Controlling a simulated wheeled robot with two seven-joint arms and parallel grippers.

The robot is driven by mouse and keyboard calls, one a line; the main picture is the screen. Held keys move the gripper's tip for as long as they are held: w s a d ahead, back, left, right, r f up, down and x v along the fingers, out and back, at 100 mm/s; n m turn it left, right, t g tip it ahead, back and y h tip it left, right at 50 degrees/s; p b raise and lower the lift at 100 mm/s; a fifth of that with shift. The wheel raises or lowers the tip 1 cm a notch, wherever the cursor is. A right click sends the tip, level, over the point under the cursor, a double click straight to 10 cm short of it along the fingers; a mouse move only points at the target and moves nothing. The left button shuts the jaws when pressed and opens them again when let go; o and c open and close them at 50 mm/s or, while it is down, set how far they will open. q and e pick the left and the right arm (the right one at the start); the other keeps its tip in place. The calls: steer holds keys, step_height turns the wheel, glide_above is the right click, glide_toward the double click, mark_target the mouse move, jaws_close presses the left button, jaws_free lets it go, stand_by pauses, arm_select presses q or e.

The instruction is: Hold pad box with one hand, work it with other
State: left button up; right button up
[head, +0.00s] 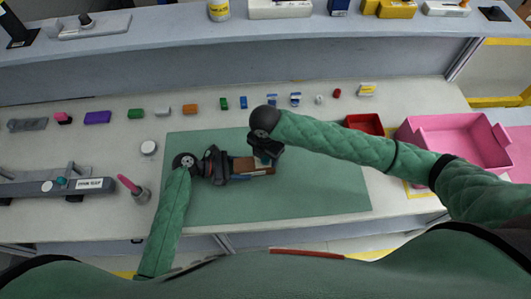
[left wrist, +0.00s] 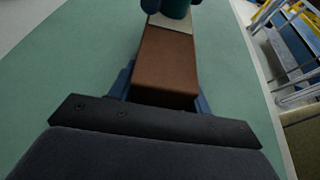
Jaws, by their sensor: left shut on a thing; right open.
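The pad box is a brown box (head: 245,165) with a pale part at its far end, lying on the green mat (head: 315,195). My left gripper (head: 236,169) is shut on its left end. In the left wrist view the brown box (left wrist: 166,65) runs away between the blue fingers. My right gripper (head: 266,158) is open over the right end of the box, and a dark teal part (left wrist: 176,8) stands over the pale end in the left wrist view. The right fingertips partly hide that end, and I cannot tell whether they touch it.
Several small coloured blocks (head: 98,117) line the back of the table. A red tray (head: 366,123) and a pink bin (head: 455,140) are at the right. A pink-tipped tool in a holder (head: 139,193) and a grey labelled device (head: 60,186) are at the left. The mat's front right is clear.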

steer(key=c, duration=1)
steer(key=shift+r, duration=3.05)
arm_select(q)
steer(key=o, duration=1.4)
steer(key=shift+c, duration=0.2)
